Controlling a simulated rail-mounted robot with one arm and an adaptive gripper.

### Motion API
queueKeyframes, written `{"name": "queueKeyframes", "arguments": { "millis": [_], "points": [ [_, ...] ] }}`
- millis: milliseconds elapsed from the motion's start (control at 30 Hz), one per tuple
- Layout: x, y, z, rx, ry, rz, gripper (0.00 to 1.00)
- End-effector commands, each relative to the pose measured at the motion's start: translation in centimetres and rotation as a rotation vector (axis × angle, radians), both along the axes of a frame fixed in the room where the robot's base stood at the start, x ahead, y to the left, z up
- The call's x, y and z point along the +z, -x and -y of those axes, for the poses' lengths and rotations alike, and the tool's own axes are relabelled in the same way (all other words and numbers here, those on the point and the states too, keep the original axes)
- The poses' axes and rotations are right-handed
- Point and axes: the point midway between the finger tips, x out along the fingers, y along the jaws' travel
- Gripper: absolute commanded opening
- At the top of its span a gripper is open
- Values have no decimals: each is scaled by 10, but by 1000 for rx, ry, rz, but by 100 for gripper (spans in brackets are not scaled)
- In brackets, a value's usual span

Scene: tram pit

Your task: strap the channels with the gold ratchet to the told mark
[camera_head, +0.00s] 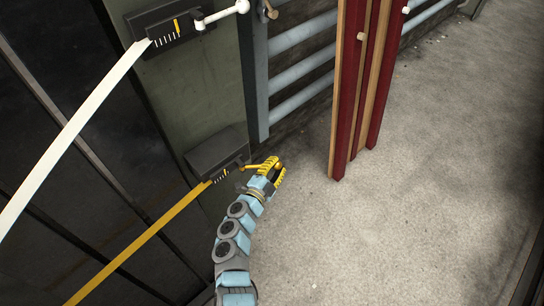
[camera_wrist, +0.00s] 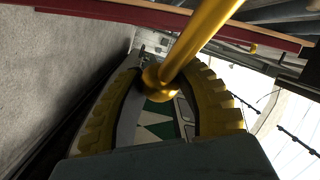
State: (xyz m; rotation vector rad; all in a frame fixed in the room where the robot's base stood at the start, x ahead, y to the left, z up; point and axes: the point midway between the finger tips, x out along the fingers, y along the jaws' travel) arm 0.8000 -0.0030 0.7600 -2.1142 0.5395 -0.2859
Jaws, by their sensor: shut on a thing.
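The gold ratchet (camera_head: 217,152) is a dark box low on the wall, with a short marked scale (camera_head: 221,175) on its front. A gold strap (camera_head: 135,246) runs from it down to the left. My gripper (camera_head: 272,170), with yellow fingers, is at the ratchet's right, shut on its gold handle (camera_head: 254,167). In the wrist view the handle (camera_wrist: 199,42) is a gold bar with a round knob between my fingers (camera_wrist: 161,103). Red and wood-coloured channels (camera_head: 348,90) stand upright to the right, apart from my gripper. The scale reading is too small to tell.
A second ratchet (camera_head: 163,42) sits higher on the wall, with a white strap (camera_head: 72,128), a white handle (camera_head: 222,14) and a scale with a yellow mark. Grey rails (camera_head: 300,77) are behind the channels. The concrete floor (camera_head: 440,160) at right is clear.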

Motion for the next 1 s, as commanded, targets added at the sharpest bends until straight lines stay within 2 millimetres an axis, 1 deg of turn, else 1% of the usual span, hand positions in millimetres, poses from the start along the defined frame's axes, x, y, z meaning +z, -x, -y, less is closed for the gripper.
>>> {"name": "queueKeyframes", "arguments": {
  "millis": [200, 400, 933, 967, 1000],
  "points": [
    [2, 8, 0, -76, -2, 1, 0],
    [1, 13, 1, -115, 1, 2, 0],
    [1, 14, 1, -128, 0, 2, 0],
    [1, 14, 1, -128, 0, 2, 38],
    [1, 14, 1, -128, 0, 2, 49]
  ]
}}
